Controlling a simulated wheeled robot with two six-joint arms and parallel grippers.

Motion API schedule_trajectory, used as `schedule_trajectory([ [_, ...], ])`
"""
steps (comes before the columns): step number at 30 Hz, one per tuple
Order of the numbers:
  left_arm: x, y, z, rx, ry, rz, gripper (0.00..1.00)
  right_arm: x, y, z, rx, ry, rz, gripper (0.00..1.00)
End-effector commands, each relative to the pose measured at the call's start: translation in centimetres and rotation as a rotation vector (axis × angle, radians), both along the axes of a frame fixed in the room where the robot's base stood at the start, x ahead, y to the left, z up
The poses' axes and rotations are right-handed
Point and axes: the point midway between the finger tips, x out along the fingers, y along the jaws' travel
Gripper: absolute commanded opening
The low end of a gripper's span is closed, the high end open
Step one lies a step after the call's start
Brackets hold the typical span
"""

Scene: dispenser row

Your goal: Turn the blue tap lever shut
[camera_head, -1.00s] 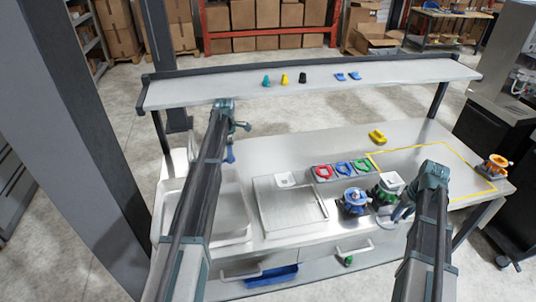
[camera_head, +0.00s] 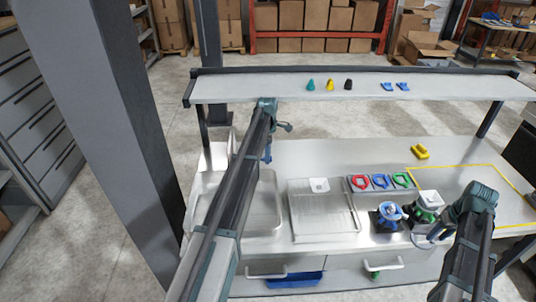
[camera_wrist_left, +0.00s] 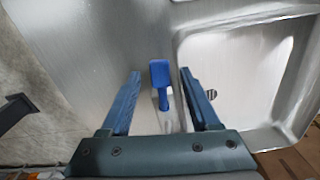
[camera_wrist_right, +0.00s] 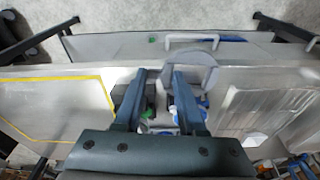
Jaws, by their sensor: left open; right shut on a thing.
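The blue tap lever (camera_wrist_left: 159,74) shows in the left wrist view as a flat blue handle on a pale stem, beside the sink basin. My left gripper (camera_wrist_left: 161,90) is open, with one finger on each side of the lever and a visible gap to both. In the head view my left gripper (camera_head: 277,141) is above the sink end of the bench, and I cannot make out the lever there. My right gripper (camera_wrist_right: 163,76) is shut on a pale grey ring-shaped thing (camera_wrist_right: 208,62), partly hidden by the fingers. In the head view it is at the bench's front right.
The sink basin (camera_head: 262,204) is at the bench's left. A tray (camera_head: 318,222), red, blue and green rings (camera_head: 380,181), a blue-topped dispenser (camera_head: 388,214) and a green-and-white dispenser (camera_head: 427,206) stand to its right. A raised shelf (camera_head: 300,90) runs behind. A grey pillar (camera_head: 140,150) stands left.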

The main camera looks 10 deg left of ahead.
Motion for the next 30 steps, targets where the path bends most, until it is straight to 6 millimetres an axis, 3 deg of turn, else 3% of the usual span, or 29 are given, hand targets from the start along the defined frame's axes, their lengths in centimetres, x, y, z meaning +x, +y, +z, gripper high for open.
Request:
schedule_trajectory([
  [21, 0.0, 0.0, 10.2, 0.0, 0.0, 0.0, 0.62, 0.0, 0.0, 10.2, 0.0, 0.0, 0.0, 0.0],
  [30, 0.0, 0.0, 11.6, 0.0, 0.0, 0.0, 0.62, 0.0, 0.0, 11.6, 0.0, 0.0, 0.0, 0.0],
])
